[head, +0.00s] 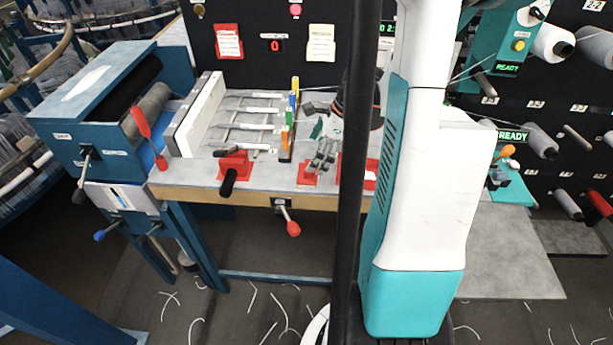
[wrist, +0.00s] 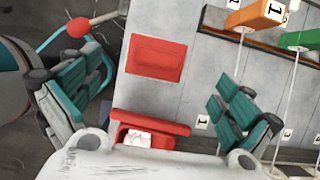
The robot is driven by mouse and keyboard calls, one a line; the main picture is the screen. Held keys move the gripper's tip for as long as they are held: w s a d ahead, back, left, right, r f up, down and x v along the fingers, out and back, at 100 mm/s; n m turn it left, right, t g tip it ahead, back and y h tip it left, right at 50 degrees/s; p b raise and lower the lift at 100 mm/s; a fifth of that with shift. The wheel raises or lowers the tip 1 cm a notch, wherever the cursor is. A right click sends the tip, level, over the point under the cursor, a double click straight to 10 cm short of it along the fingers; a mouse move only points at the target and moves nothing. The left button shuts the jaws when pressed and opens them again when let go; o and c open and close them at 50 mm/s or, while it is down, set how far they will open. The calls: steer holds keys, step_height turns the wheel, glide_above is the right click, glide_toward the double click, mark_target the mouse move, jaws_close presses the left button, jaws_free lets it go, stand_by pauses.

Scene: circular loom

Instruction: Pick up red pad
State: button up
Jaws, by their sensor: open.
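The red pad (wrist: 155,57) is a flat red rectangle with a shallow raised outline, lying on the grey bench top near its front edge. In the head view the red pad (head: 306,180) is partly covered by my gripper (head: 320,148). In the wrist view my gripper (wrist: 158,84) is open and empty, with a teal-padded finger on either side. The pad lies between and slightly beyond the fingers. I cannot tell the height of the gap above it.
A red tray (wrist: 127,135) with a white item lies close to the pad. Orange (wrist: 257,14) and green (wrist: 300,39) numbered tags stand on the far side. A red-knobbed lever (wrist: 78,27) projects past the bench edge. Another red block (head: 235,160) with a black handle is left along the bench.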

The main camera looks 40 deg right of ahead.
steer(key=b+x, duration=0.2)
steer(key=x, duration=0.4)
steer(key=shift+a+f, duration=0.2)
steer(key=c, duration=1.2)
